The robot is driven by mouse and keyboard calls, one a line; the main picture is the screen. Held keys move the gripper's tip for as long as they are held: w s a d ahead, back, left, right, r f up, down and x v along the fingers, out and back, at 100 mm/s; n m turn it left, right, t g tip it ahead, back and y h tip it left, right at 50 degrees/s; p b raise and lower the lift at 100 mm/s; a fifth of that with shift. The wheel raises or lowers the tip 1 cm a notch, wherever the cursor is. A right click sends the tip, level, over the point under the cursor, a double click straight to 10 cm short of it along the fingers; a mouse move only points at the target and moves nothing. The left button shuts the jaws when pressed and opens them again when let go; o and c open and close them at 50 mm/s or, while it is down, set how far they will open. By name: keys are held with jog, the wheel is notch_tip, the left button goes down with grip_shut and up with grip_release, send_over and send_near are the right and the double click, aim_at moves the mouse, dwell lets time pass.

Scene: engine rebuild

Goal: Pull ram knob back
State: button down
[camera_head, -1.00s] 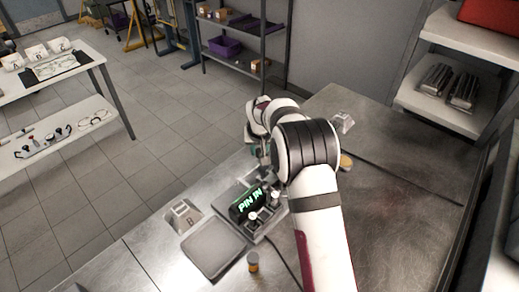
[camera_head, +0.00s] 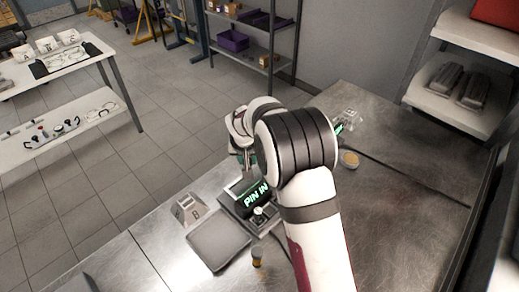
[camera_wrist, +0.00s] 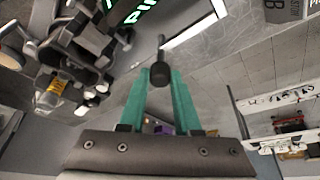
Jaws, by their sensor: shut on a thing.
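The bench device has a dark display (camera_head: 257,195) reading "PIN IN" in green; the display also shows cut off at the top of the wrist view (camera_wrist: 130,12). A dark round knob on a thin stem (camera_wrist: 160,73), which looks like the ram knob, sits between my teal fingertips. My gripper (camera_wrist: 161,84) is shut on this knob. In the head view my gripper (camera_head: 250,172) is just behind the display, partly hidden by my arm, and the held knob cannot be made out there. A pale knob (camera_head: 258,211) stands at the device's front.
A grey square tray (camera_head: 218,240) and a small labelled block (camera_head: 187,209) lie left of the device. A round yellow-topped item (camera_head: 349,159) lies right of my arm. The bench's right side is mostly clear.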

jog(key=shift+s+a, duration=0.35)
jog(key=shift+a, duration=0.05)
jog(key=c, duration=0.6)
grip_release()
jog(key=v, duration=1.5)
jog(key=shift+s+r, duration=0.2)
jog(key=shift+r, duration=0.15)
